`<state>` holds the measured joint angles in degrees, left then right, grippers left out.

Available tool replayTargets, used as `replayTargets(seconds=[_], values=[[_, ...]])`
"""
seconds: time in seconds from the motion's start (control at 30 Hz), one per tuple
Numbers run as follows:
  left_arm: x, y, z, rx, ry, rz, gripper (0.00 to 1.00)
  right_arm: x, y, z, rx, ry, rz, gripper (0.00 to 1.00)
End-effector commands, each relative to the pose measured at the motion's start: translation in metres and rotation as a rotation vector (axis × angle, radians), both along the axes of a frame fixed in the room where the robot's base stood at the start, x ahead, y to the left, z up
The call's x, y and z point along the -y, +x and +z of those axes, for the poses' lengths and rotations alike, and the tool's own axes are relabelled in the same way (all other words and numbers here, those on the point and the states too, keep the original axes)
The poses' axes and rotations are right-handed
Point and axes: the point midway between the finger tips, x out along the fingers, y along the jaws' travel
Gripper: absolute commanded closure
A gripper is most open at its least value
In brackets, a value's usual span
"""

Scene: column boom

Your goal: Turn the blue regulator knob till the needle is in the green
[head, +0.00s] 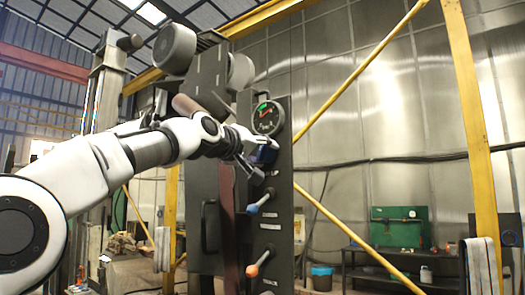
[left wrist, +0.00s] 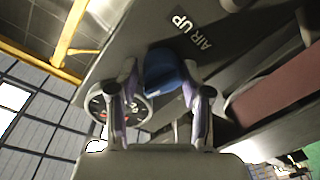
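The blue regulator knob (head: 265,155) is on the dark panel, just below the round gauge (head: 268,117). The gauge has a white rim and a green patch at its upper left; its needle is too small to read. My left gripper (head: 250,166) is at the knob. In the left wrist view the knob (left wrist: 165,72) sits between the two fingertips of my left gripper (left wrist: 161,66), close to both. Whether they press on it cannot be told. The gauge (left wrist: 133,107) is partly behind the left-hand finger there. My right gripper is not in view.
Below the knob, the panel carries a blue-tipped lever (head: 253,208) and an orange-tipped lever (head: 252,270). A dark handle (head: 209,226) stands out at left. "AIR UP" lettering (left wrist: 190,32) is beside the knob. Yellow posts (head: 470,120) and a bench (head: 395,262) stand at right.

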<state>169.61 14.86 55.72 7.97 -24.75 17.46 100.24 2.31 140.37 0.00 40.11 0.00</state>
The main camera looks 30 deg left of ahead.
Motion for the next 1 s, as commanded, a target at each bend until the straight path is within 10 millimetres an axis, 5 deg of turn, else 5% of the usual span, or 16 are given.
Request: replayTargets(seconds=[0.07, 0.57, 1.0], values=[[0.0006, -0.0002, 0.0013, 0.004, 0.0, 0.0, 0.92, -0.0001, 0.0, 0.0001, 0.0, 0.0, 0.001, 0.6], [0.0003, -0.0005, 0.0025, 0.011, 0.052, 0.002, 0.93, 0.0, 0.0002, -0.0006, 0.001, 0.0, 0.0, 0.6], [-0.0003, -0.0008, 0.0019, 0.037, 0.365, 0.003, 0.93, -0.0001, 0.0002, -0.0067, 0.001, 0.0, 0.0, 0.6]])
